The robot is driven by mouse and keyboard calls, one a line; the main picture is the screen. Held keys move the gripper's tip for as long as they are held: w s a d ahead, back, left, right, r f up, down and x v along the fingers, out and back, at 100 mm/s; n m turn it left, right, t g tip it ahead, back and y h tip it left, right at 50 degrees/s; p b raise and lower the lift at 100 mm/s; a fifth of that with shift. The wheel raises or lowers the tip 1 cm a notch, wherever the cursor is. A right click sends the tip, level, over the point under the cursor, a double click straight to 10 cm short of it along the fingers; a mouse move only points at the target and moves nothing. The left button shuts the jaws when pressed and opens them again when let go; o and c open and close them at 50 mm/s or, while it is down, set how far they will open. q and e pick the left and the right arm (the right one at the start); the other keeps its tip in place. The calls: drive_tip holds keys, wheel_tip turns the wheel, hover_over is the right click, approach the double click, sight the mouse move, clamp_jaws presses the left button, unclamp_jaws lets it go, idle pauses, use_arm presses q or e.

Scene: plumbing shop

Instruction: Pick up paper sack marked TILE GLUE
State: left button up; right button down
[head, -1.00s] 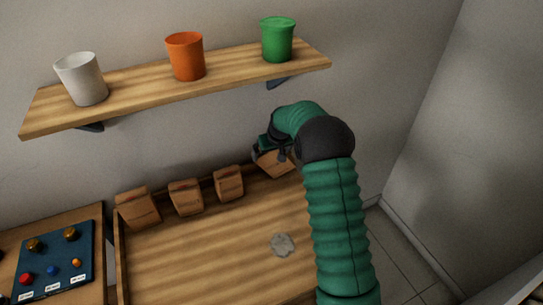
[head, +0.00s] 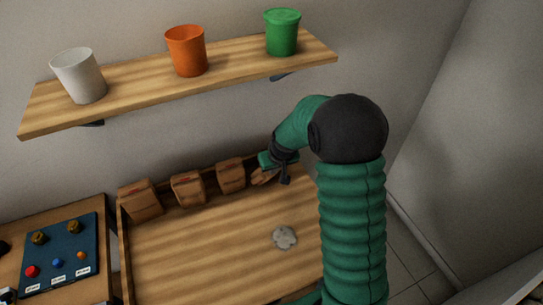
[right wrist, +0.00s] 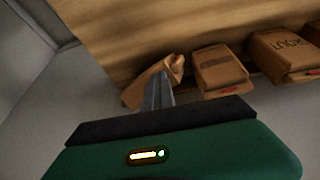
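Several brown paper sacks stand in a row along the back of the wooden tray: a left one (head: 141,200), a middle one (head: 188,189) and another (head: 230,175). A further sack (head: 263,177) at the right end is partly hidden by my right gripper (head: 275,170). In the right wrist view, a finger of my right gripper (right wrist: 158,95) lies across this tilted end sack (right wrist: 140,93). Whether the fingers are closed on it cannot be told. I cannot read TILE GLUE on any sack. My left gripper is not in view.
A shelf (head: 135,95) above holds a white cup (head: 79,76), an orange cup (head: 186,50) and a green cup (head: 282,33). A blue panel with knobs (head: 60,255) is at left. A grey patch (head: 284,237) marks the otherwise clear tray floor (head: 200,255).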

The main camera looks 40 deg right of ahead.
drive_tip(key=s+a, duration=0.3)
drive_tip(key=shift+s+r, duration=0.1)
drive_tip(key=shift+r, duration=0.25)
drive_tip(key=c, duration=2.2)
unclamp_jaws()
drive_tip(key=c, duration=1.2)
unclamp_jaws()
drive_tip(key=shift+d+f, duration=0.1)
drive_tip(key=shift+d, duration=0.25)
drive_tip(key=o, duration=0.7)
drive_tip(key=shift+a, duration=0.2)
drive_tip(key=shift+o, duration=0.3)
drive_tip(key=shift+r, duration=0.2)
